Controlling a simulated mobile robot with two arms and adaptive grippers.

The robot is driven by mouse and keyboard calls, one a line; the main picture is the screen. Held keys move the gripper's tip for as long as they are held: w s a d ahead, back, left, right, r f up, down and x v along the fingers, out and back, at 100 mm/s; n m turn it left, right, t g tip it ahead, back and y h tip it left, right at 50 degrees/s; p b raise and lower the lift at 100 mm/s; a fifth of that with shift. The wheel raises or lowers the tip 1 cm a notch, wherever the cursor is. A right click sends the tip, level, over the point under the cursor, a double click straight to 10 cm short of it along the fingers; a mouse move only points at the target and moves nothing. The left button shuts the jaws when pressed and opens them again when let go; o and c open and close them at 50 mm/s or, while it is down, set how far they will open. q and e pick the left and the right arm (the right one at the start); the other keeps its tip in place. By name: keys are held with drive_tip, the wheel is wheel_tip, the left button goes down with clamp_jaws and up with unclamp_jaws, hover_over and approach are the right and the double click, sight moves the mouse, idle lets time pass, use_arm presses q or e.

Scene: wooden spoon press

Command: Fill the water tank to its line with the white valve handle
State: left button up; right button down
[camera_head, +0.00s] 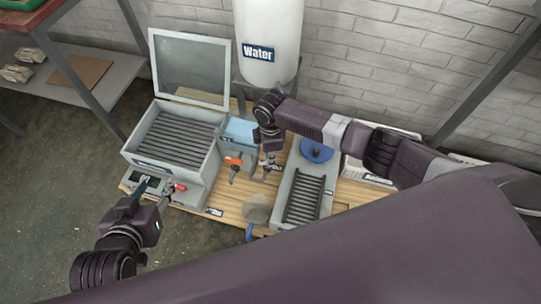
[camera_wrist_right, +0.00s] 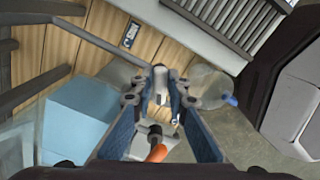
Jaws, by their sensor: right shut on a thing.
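The white water cylinder (camera_head: 268,35), labelled "Water", stands at the back of the bench. Below it, a light blue block of water (camera_head: 240,131) shows in the clear tank; it also shows at the left of the right wrist view (camera_wrist_right: 80,118). I cannot make out the fill line. My right gripper (camera_head: 268,168) is beside the tank. In the right wrist view its fingertips (camera_wrist_right: 160,88) are shut on a small pale piece, the white valve handle (camera_wrist_right: 160,80). My left gripper (camera_head: 157,187) is open and empty at the press's front left, near a red-tipped lever (camera_head: 180,187).
An orange handle (camera_head: 233,160) is close to my right gripper. A grey slatted box with a raised lid (camera_head: 172,138) stands left. A slatted tray (camera_head: 304,197) and a blue disc (camera_head: 317,149) are right. A clear round bowl (camera_head: 257,209) sits at the front edge.

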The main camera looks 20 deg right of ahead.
idle(0.3)
drive_tip(key=c, duration=1.9)
unclamp_jaws()
wheel_tip(320, 180, up, 12)
drive_tip(key=shift+r, duration=0.1)
